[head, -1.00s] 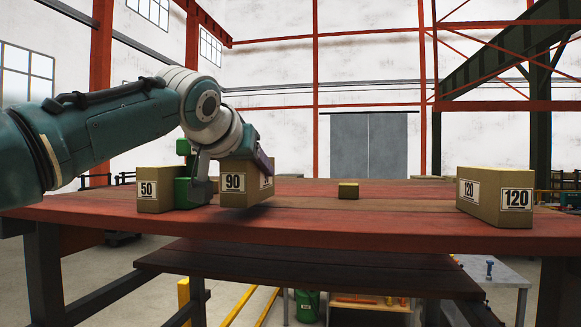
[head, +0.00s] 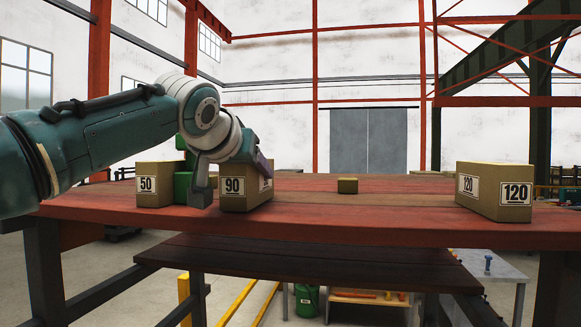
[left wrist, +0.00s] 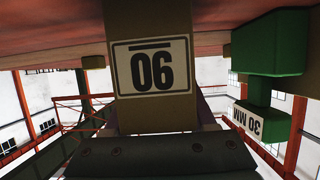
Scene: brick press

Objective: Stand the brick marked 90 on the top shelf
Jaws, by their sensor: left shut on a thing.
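The brick marked 90 (head: 233,200) is a tan block with a white label. It is at the front of the red top shelf (head: 350,222), left of centre in the head view. My left gripper (head: 232,175) is shut on it from above. In the left wrist view the brick (left wrist: 152,95) shows its 90 label upside down, close to the red surface (left wrist: 50,40). I cannot tell whether its base touches the shelf. The far finger is mostly hidden. My right gripper is not in view.
A brick marked 50 (head: 150,193) stands just left, with a green block (head: 182,185) beside it, labelled 30 MM in the wrist view. A brick marked 120 (head: 490,190) stands right. The middle is clear. A dark lower shelf (head: 300,262) lies below.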

